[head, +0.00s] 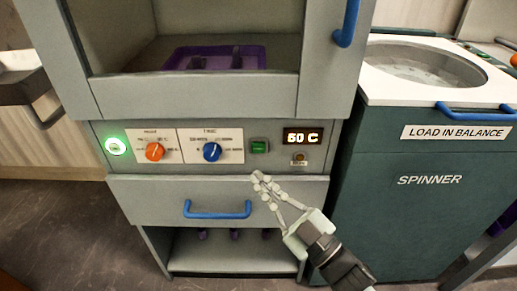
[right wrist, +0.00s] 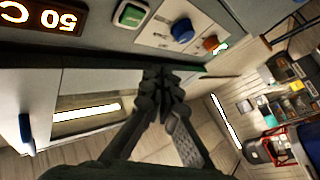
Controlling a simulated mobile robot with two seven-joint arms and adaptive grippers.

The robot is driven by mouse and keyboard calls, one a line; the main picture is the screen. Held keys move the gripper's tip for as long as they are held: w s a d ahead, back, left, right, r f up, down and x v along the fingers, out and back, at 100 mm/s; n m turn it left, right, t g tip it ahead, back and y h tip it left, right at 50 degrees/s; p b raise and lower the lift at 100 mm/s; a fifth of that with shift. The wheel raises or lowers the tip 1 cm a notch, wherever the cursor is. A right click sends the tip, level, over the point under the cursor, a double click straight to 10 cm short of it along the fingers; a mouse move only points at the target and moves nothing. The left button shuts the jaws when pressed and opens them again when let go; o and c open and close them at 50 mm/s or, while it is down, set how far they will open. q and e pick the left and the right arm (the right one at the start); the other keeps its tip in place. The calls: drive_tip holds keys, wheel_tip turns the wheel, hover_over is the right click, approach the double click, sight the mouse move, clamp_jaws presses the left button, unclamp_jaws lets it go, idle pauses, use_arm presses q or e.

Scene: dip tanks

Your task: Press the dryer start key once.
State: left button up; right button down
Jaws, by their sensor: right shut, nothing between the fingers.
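The dryer's front panel (head: 270,131) carries a small green key (head: 258,147), right of the blue knob (head: 212,152). Any lettering on it is too small to read. The green key also shows at the top of the right wrist view (right wrist: 131,13). My right gripper (head: 257,178) is shut and empty, its fingertips just below the green key in the head view. In the right wrist view the closed fingertips (right wrist: 163,75) appear apart from the key. My left gripper is not in view.
An orange knob (head: 155,152), a green-lit round button (head: 116,146) and a display reading 50 C (head: 303,136) share the panel. Below is a drawer with a blue handle (head: 217,209). A purple rack (head: 214,57) sits in the dryer. The spinner (head: 428,180) stands at right.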

sight(259, 147)
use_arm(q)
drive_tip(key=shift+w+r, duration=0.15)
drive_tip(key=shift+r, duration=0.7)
use_arm(e)
drive_tip(key=w, duration=0.6)
drive_tip(key=shift+w, duration=0.15)
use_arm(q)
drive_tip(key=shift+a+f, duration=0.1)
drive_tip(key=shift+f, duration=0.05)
use_arm(e)
drive_tip(key=shift+w, duration=0.1)
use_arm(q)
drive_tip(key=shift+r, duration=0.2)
use_arm(e)
drive_tip(key=shift+w, duration=0.3)
